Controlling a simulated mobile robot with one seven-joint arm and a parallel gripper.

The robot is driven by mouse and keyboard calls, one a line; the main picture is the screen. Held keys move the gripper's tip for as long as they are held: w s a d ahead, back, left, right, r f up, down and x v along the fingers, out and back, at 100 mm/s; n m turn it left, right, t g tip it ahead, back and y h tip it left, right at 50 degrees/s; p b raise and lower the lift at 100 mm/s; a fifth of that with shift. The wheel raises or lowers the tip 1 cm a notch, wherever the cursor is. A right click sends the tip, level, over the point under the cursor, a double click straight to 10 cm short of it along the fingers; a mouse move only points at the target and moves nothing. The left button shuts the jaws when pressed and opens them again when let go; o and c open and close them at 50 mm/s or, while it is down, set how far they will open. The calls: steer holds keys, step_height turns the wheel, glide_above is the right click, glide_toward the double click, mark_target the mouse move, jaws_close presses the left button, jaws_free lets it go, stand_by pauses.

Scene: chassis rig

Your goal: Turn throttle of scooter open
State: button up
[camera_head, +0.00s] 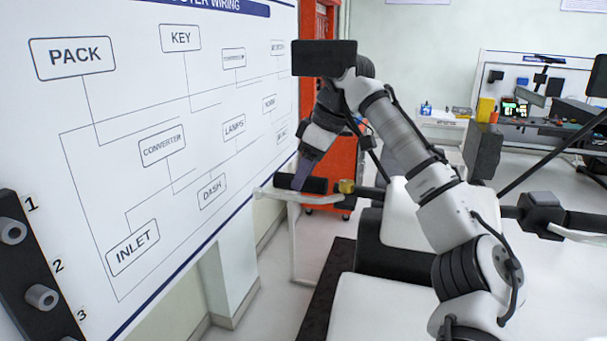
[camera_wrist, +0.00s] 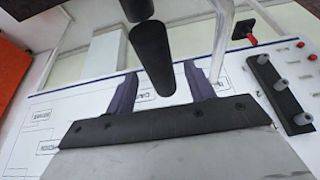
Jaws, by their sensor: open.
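The scooter's handlebar runs across the head view. Its near-left end carries a black grip (camera_head: 303,184), which I take for the throttle, with a brass-coloured collar (camera_head: 346,187) beside it. My gripper (camera_head: 302,178) reaches down to this grip; one purple finger shows there and the other is hidden. In the wrist view the purple fingers of my gripper (camera_wrist: 160,78) stand apart, and the black grip (camera_wrist: 152,55) lies between them, with gaps visible. I cannot tell whether either finger touches it. The grip's turn angle cannot be read.
A white wiring board (camera_head: 100,140) stands close on the left. A black peg strip (camera_head: 35,265) is at lower left. A pale bent bar (camera_head: 294,235) hangs beside the grip. The scooter's white body (camera_head: 375,305) fills the lower middle. An orange cabinet (camera_head: 340,155) stands behind.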

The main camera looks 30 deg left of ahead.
steer(key=shift+x, duration=0.75)
steer(key=c, duration=1)
steer(key=shift+o, duration=0.2)
steer(key=shift+w+a+g, duration=0.15)
steer(key=shift+g, duration=0.45)
steer(key=shift+w+m+g+h, duration=0.15)
steer(key=shift+m+g+h, duration=0.15)
steer(key=shift+g, duration=0.5)
steer(key=o, duration=1)
steer(key=shift+c, duration=0.2)
steer(key=shift+r, duration=0.1)
steer(key=v, duration=0.7)
